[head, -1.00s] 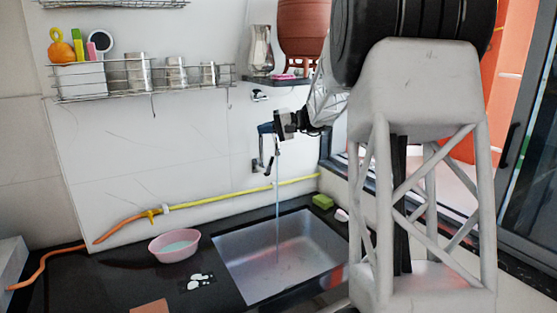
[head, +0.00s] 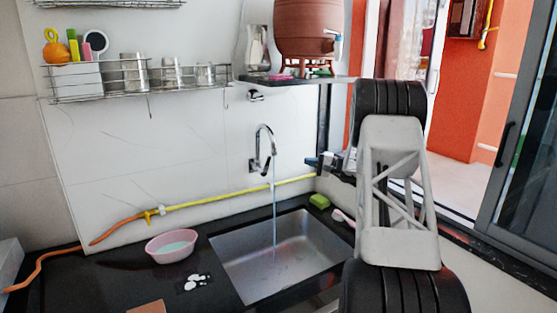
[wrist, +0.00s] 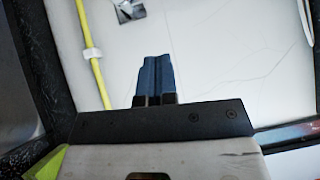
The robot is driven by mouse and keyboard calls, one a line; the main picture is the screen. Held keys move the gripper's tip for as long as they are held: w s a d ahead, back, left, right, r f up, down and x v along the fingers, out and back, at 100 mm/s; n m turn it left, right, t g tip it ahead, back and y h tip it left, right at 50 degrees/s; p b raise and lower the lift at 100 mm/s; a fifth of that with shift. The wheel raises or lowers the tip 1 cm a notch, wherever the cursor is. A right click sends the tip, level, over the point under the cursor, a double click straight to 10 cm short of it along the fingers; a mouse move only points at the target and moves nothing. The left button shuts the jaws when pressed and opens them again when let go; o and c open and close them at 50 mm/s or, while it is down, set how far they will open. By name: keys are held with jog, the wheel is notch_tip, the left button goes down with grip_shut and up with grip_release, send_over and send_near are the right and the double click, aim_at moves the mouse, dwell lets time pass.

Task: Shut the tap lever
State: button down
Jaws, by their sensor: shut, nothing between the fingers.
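The chrome sink tap (head: 265,140) is fixed to the white wall and has a tall curved spout. A thin stream of water (head: 274,215) falls from it into the sink. Its lever is too small to make out clearly in the head view. My gripper (head: 312,162) is to the right of the tap, apart from it, and points left. In the wrist view its blue fingers (wrist: 153,78) are pressed together and hold nothing. Chrome parts (wrist: 128,10) show beyond the fingers at the top edge of the wrist view.
The steel sink (head: 225,262) is set in a black counter. A pink bowl (head: 172,246) stands left of it; a green sponge (head: 319,201) lies at its back right corner. A yellow hose (head: 215,203) runs along the wall. A clay waterpot (head: 305,30) stands on a shelf above.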

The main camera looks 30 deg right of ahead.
aim_at(265, 166)
jog(key=shift+f, duration=0.1)
dwell(0.3)
jog(key=s+a+x, duration=0.2)
jog(key=x, duration=1)
jog(key=shift+w+a, duration=0.25)
jog(key=shift+w, duration=0.1)
jog(key=shift+a+r, duration=0.1)
jog(key=shift+r, duration=0.15)
jog(key=shift+a+r+n+g+h, duration=0.35)
jog(key=shift+a+n+g+h, duration=0.1)
jog(key=shift+a+n+h, duration=0.15)
jog(key=shift+a+r+n+g+h, duration=0.3)
jog(key=shift+a+n+g+h, duration=0.2)
jog(key=shift+n, duration=0.2)
jog(key=shift+d, duration=0.1)
